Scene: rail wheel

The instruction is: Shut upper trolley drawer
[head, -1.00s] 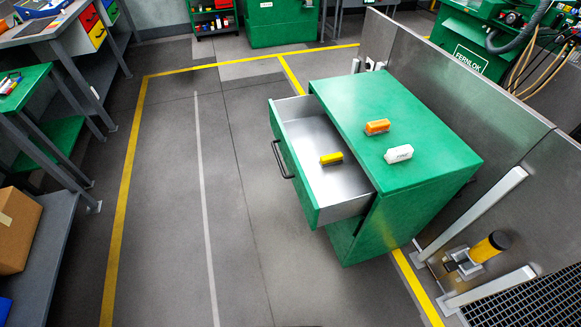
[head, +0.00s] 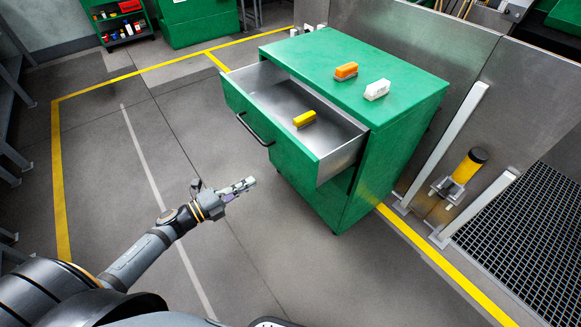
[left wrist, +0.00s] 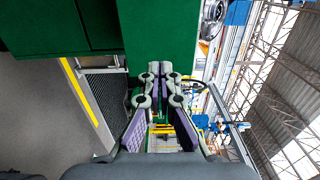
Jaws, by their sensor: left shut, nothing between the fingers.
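The green trolley (head: 395,130) stands right of centre in the head view. Its upper drawer (head: 340,148) is pulled out toward the left, with a black handle (head: 255,130) on its front. A yellow block (head: 304,118) lies inside the drawer. My left gripper (head: 245,184) is shut and empty, below and left of the drawer front and apart from it. In the left wrist view the shut fingers (left wrist: 161,72) point toward a green surface that I take to be the trolley (left wrist: 160,30). My right gripper is not in view.
An orange block (head: 346,70) and a white block (head: 377,89) lie on the trolley top. Metal panels (head: 430,70), a yellow post (head: 468,167) and a dark grating (head: 530,220) stand to the right. The floor left of the trolley is open.

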